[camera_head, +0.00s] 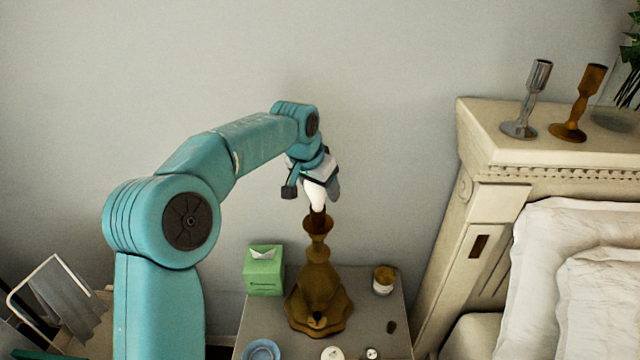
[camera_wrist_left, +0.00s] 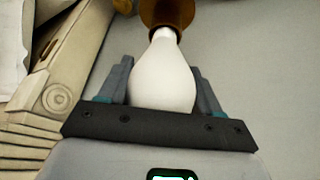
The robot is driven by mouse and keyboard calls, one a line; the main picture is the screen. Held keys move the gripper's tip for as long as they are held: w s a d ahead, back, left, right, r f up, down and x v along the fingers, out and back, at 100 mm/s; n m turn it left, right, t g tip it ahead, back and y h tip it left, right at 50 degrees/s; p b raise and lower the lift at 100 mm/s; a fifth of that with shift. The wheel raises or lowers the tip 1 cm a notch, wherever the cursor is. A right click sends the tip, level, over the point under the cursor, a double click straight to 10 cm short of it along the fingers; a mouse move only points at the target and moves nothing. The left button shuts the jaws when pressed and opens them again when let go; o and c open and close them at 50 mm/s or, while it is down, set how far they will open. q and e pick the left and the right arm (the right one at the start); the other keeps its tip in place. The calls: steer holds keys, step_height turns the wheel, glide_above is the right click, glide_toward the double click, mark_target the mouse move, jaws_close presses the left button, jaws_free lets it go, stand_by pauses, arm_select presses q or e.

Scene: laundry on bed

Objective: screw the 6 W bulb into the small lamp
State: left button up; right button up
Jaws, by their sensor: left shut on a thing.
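A white bulb (camera_head: 316,194) is held in my left gripper (camera_head: 316,184), above a small brown lamp (camera_head: 318,285) on the bedside table. The bulb's narrow end points down at the lamp's socket (camera_head: 318,222). In the left wrist view, the bulb (camera_wrist_left: 164,75) sits between the two fingers of the left gripper (camera_wrist_left: 160,88). Its narrow neck meets the brown socket (camera_wrist_left: 166,13) at the top of that view. I cannot tell how deep the bulb's base sits in the socket. My right gripper is not in view.
The bedside table (camera_head: 268,323) also bears a green tissue box (camera_head: 264,270), a small jar (camera_head: 384,280), a blue dish (camera_head: 261,350) and small items at the front. The bed's headboard (camera_head: 480,190) rises at the right, with two candlesticks on top. The wall is behind.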

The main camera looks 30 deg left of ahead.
arm_select(q)
steer(key=shift+r+m+p, duration=0.15)
steer(key=shift+m+p, duration=0.15)
steer(key=shift+p, duration=0.05)
steer(key=shift+m+h+p, duration=0.5)
steer(key=shift+m+p, duration=0.1)
steer(key=shift+m, duration=0.3)
steer(key=shift+d+m, duration=0.15)
steer(key=shift+m, duration=0.35)
steer(key=m+h, duration=0.1)
steer(key=m, duration=0.2)
steer(key=shift+d+g, duration=0.1)
steer(key=shift+g, duration=0.3)
steer(key=shift+s+h, duration=0.1)
steer(key=shift+h, duration=0.2)
